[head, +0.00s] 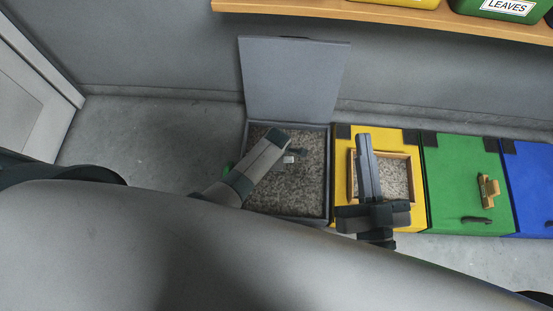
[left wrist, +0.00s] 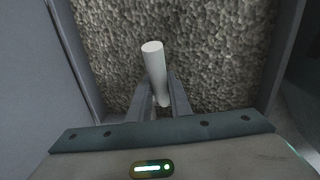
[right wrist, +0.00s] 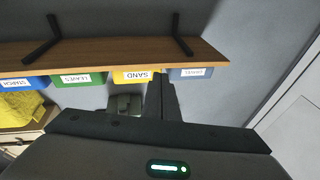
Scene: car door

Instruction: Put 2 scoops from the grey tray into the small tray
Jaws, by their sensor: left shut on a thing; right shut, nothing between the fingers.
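The grey tray (head: 326,195) is a box with its lid (head: 293,85) raised, filled with grainy grey-brown gravel. My left gripper (head: 289,158) is over this gravel. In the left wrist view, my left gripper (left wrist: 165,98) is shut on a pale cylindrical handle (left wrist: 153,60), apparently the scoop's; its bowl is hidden. The small tray (head: 411,168), wood-rimmed, sits on the yellow box and has similar gravel in it. My right gripper (head: 364,145) is above the small tray and hides part of it. It also shows in the right wrist view (right wrist: 160,92), shut and empty.
The yellow box (head: 424,210), a green box (head: 455,180) with a tan piece (head: 487,191) on it, and a blue box (head: 530,180) stand in a row to the right. A wooden shelf (head: 400,15) with labelled bins runs above.

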